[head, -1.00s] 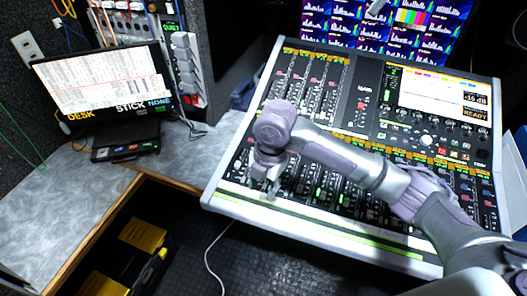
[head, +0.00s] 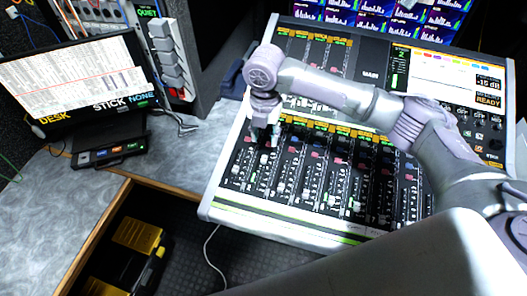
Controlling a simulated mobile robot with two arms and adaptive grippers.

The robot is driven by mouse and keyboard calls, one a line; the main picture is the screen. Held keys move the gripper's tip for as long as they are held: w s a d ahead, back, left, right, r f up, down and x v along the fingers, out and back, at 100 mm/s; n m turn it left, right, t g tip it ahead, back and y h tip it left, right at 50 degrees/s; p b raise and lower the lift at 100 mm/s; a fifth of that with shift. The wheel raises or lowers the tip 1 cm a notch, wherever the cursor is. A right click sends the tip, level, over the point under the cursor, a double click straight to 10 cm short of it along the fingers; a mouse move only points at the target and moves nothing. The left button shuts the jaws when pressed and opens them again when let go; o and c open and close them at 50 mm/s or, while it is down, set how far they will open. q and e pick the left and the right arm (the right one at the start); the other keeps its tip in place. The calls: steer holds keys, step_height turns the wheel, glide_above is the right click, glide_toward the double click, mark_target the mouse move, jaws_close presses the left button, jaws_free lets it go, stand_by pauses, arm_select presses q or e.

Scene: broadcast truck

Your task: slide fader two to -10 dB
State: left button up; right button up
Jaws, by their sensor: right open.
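The mixing console (head: 290,232) is a white-framed desk with a black face and a row of channel faders across its lower half. My right gripper (head: 264,137) points down over the left end of the fader bank, near the upper part of the leftmost strips. Its fingers are apart. A light fader cap (head: 263,159) shows just below the fingertips, apparently in the second strip from the left. I cannot tell whether the fingers touch any cap or read the dB marks. My left gripper is out of view.
The console's screen (head: 440,80) reads -15 dB and READY. A monitor (head: 78,88) reading DESK STICK NONE stands on the grey counter (head: 60,215) at left. My right arm crosses the console's upper middle. Yellow-and-black cases (head: 138,237) lie below the counter.

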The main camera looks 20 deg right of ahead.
mark_target(264, 159)
steer(key=f, duration=0.5)
steer(key=f+p, duration=0.1)
steer(key=f, duration=0.3)
steer(key=shift+w+f, duration=0.2)
steer(key=shift+f, duration=0.15)
jaws_close()
steer(key=shift+s, duration=0.1)
